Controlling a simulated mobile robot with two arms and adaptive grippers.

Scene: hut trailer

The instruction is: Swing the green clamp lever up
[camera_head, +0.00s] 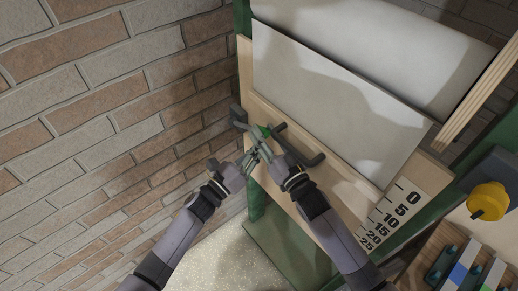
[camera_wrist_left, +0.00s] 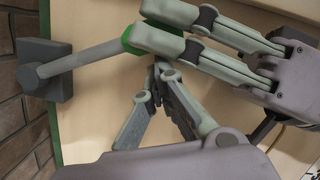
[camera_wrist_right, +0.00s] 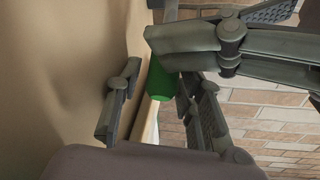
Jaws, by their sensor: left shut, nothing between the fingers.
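The green-tipped clamp lever (camera_wrist_left: 92,54) is a grey bar running from a dark grey block (camera_wrist_left: 45,70) on a pale wooden panel to a green end. In the head view the green end (camera_head: 264,131) shows between my grippers. My right gripper (camera_head: 264,143) has its fingers on either side of the green end; in the right wrist view the green grip (camera_wrist_right: 161,82) stands between them, with a gap on the left. My left gripper (camera_head: 250,155) is shut and empty just below the lever. Its finger crosses in front of the grip in the right wrist view, and contact is unclear.
A dark bent handle (camera_head: 309,161) sits on the panel right of the lever. A brick wall (camera_head: 100,100) stands close on the left. A large grey sheet (camera_head: 325,100) covers the upper panel. A yellow knob (camera_head: 489,200) and a printed scale (camera_head: 395,212) are at right.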

